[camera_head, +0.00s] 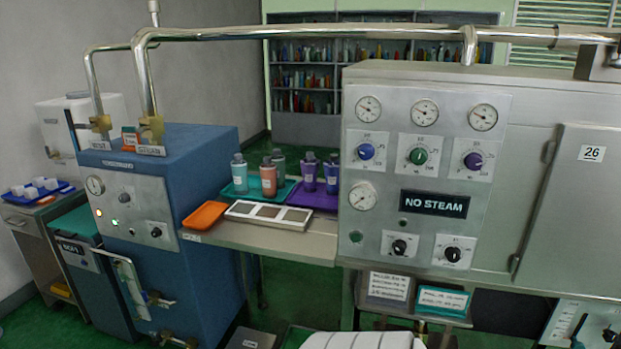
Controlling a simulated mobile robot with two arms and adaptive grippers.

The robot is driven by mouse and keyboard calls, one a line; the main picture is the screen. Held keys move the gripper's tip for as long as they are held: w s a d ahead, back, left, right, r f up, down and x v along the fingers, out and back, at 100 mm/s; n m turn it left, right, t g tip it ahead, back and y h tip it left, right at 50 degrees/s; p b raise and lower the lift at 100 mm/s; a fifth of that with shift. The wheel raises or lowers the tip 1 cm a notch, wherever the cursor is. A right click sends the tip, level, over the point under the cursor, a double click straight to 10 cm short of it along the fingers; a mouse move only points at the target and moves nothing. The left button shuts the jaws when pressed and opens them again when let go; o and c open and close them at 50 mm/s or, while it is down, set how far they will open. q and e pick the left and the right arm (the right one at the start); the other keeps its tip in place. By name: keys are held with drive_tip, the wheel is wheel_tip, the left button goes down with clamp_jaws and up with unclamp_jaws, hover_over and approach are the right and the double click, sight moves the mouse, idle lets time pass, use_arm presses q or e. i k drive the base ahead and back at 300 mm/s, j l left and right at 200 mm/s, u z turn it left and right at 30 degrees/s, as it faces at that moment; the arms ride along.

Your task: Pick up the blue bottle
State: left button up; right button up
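A light blue bottle (239,175) with a grey cap stands upright on a teal tray (232,193), at the left end of the metal shelf between the blue machine and the steel panel. A salmon bottle (268,180) stands just right of it, and a grey-green bottle (278,162) stands behind, partly hidden. Two purple bottles (309,173) stand on a purple tray (322,200) further right. Neither of my grippers shows in the head view.
An empty orange tray (205,215) and a pale three-well holder (268,214) lie in front of the bottles. The blue boiler (170,190) rises at left and the gauge panel (420,165) at right. A steel pipe (350,31) crosses above. Shelves of bottles (306,80) stand far behind.

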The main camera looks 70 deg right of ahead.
sight(331, 168)
drive_tip(key=i+j+z, duration=0.75)
drive_tip(key=i, duration=0.15)
drive_tip(key=z, duration=2.25)
drive_tip(key=i+j, duration=0.2)
drive_tip(key=i+j+z, duration=0.1)
drive_tip(key=j, duration=0.3)
drive_tip(key=i+j+z, duration=0.1)
drive_tip(key=i+j, duration=0.15)
drive_tip(key=j, duration=0.1)
